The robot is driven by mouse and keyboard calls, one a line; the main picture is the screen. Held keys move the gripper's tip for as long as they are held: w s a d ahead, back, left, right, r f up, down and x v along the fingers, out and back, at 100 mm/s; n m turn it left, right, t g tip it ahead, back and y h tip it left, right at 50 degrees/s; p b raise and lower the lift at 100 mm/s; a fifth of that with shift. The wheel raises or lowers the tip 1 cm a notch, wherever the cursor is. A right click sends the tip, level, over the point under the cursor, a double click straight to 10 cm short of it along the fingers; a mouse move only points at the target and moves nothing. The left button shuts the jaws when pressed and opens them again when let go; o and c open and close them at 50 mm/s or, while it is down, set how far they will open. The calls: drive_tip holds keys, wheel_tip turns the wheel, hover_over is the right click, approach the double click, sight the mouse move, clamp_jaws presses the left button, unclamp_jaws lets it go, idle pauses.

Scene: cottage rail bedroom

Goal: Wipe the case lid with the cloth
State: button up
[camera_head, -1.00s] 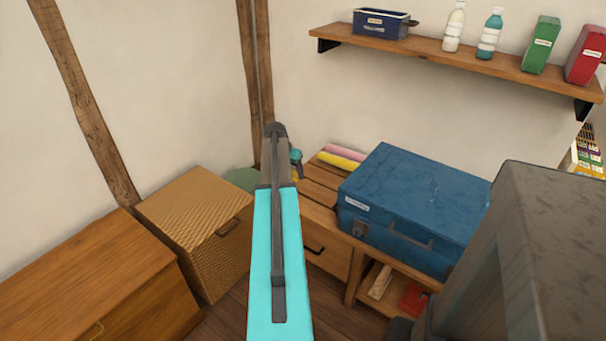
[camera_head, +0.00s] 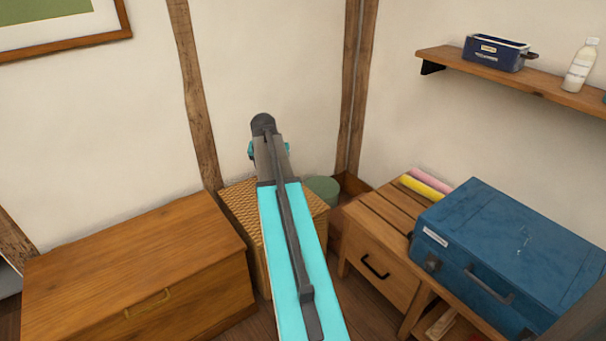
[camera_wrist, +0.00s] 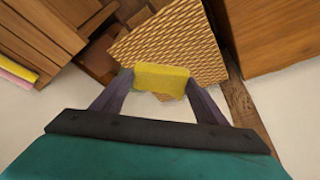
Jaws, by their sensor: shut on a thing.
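The blue case (camera_head: 478,274) sits on a wooden bench at the right of the head view. Its lid (camera_head: 530,228) is shut, and small pale marks show on it. The case is cut off by the right edge. In the wrist view, my gripper (camera_wrist: 160,84) is shut on the yellow cloth (camera_wrist: 162,74), which is folded between the fingers. The cloth is over the woven box, away from the case. In the head view my arm hides the fingers and cloth.
A woven box (camera_head: 247,208) stands in the corner beside a wooden chest (camera_head: 130,262). A green round thing (camera_head: 322,189) is behind it. Yellow and pink rolls (camera_head: 424,190) lie beside the case. A shelf (camera_head: 520,84) above holds a blue tin (camera_head: 495,54) and a bottle (camera_head: 581,66).

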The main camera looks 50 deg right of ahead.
drive_tip(key=w+a+r+n+t+y, duration=0.1)
drive_tip(key=w+a+r+n, duration=0.25)
drive_tip(key=a, duration=0.85)
drive_tip(key=w+a+r+n, duration=0.25)
drive_tip(key=w+a, duration=0.25)
drive_tip(key=a, duration=0.7)
drive_tip(key=a+r+n+y, duration=0.1)
drive_tip(key=a+r+n, duration=0.1)
drive_tip(key=a, duration=1)
drive_tip(key=s+a+r+n+t+y, duration=0.1)
drive_tip(key=a+r+n, duration=0.2)
drive_tip(key=a, duration=1)
drive_tip(key=shift+r+y, duration=0.3)
drive_tip(key=shift+r, duration=0.65)
drive_tip(key=shift+s, duration=0.1)
